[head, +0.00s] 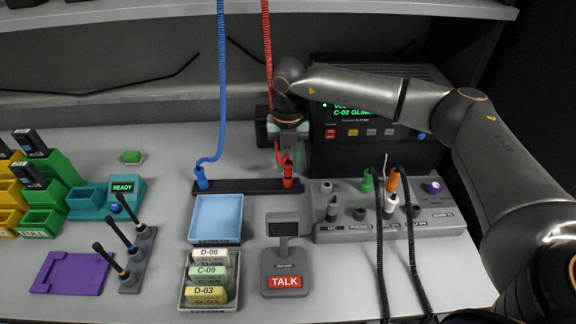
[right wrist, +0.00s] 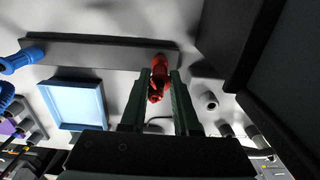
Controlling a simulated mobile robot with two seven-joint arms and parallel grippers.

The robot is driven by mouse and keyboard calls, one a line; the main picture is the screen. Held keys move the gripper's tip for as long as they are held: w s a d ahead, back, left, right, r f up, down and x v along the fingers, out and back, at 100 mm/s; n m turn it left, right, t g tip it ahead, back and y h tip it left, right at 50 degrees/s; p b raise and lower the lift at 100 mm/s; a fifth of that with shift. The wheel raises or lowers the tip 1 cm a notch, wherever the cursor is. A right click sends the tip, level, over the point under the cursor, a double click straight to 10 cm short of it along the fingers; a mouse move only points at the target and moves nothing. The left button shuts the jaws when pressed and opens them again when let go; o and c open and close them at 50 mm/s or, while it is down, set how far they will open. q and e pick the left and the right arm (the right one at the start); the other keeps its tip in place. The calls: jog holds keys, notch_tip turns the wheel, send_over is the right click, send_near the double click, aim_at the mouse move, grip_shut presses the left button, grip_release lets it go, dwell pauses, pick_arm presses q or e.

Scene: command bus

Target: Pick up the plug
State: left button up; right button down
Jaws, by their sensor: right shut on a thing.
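The red plug (head: 288,178) stands upright at the right end of a black holder strip (head: 245,187), with a red coiled cord rising from it. My right gripper (head: 290,157) reaches down over it from behind. In the right wrist view, the green fingers of my right gripper (right wrist: 158,100) are shut on the red plug (right wrist: 159,70). Its lower end still meets the strip. A blue plug (head: 201,178) with a blue cord stands at the strip's left end; it also shows in the right wrist view (right wrist: 22,61). My left gripper is not in view.
A grey switch panel (head: 330,232) with knobs and black cords lies right of the strip, before a dark radio unit (head: 425,155). A blue tray (head: 216,217), card box (head: 190,297) and TALK stand (head: 284,267) are in front. Purple frame (head: 48,283) at left.

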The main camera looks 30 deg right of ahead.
pick_arm(q)
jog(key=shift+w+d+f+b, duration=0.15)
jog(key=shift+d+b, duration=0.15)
jog(key=shift+b, duration=0.1)
pick_arm(e)
jog(key=s+a+r, duration=0.3)
jog(key=a+r, duration=0.8)
jog(key=a, duration=0.2)
jog(key=shift+s+a+r, duration=0.3)
jog(key=shift+s+r, duration=0.05)
jog(key=shift+r, duration=0.05)
jog(key=shift+d, duration=0.1)
